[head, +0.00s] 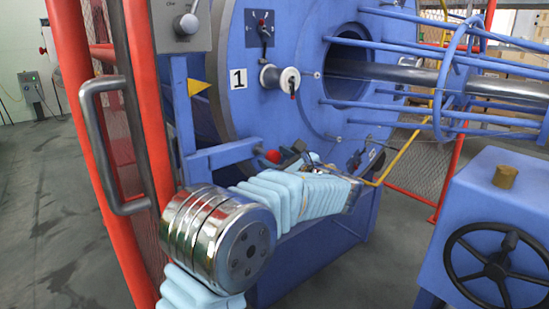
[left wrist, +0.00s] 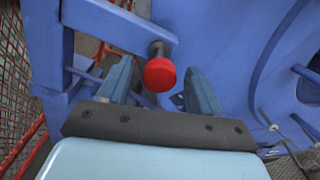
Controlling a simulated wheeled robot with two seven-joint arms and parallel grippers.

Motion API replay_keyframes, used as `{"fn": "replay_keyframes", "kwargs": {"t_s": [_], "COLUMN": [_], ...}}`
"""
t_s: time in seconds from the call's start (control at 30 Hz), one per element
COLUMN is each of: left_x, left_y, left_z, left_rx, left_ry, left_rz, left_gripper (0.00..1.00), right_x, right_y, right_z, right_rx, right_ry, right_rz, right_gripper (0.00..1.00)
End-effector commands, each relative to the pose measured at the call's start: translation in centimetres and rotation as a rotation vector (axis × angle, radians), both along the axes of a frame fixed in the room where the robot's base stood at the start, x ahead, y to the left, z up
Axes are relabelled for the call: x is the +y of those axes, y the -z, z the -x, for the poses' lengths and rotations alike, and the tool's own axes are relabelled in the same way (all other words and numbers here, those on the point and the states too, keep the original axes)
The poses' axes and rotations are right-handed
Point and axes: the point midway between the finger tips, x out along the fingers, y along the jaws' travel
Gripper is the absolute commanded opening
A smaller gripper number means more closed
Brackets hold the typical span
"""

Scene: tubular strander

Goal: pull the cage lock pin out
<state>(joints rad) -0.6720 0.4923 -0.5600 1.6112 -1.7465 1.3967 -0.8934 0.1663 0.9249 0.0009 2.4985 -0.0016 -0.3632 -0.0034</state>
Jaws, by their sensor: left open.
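The cage lock pin shows as a red round knob (head: 272,156) on a dark shaft at the end of a blue bracket arm (head: 222,154), beside the big blue cage disc. In the left wrist view the red knob (left wrist: 160,74) lies between my two fingers, with clear gaps on both sides. My left gripper (head: 292,156) is open and empty, close to the knob on its right side in the head view. Its fingers (left wrist: 161,84) are apart and do not visibly touch the knob. The pin's inner end is hidden. My right gripper is out of view.
A red guard frame with a grey handle (head: 105,145) stands at the left. The blue disc (head: 265,85) carries a "1" plate and a spool. Blue rods run right around a steel shaft. A blue box with a black handwheel (head: 495,268) stands at lower right. Floor at left is clear.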

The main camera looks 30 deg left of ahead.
Motion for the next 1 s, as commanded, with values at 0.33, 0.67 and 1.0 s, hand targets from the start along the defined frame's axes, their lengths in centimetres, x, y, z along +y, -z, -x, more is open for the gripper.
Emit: {"fn": "replay_keyframes", "kwargs": {"t_s": [0.33, 0.67, 1.0], "left_x": [-7.7, -11.5, -11.7], "left_y": [0.0, 0.0, 0.0], "left_z": [3.1, 4.8, 4.8], "left_rx": [0.000, 0.000, 0.000], "left_ry": [0.005, 0.002, 0.001], "left_rz": [0.000, 0.000, 0.000], "left_gripper": [0.65, 0.65, 0.65], "right_x": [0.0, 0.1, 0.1], "right_y": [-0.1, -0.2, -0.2], "right_z": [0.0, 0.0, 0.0], "right_rx": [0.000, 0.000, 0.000], "right_ry": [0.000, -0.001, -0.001], "right_rz": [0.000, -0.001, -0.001], "right_gripper": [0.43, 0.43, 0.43]}}
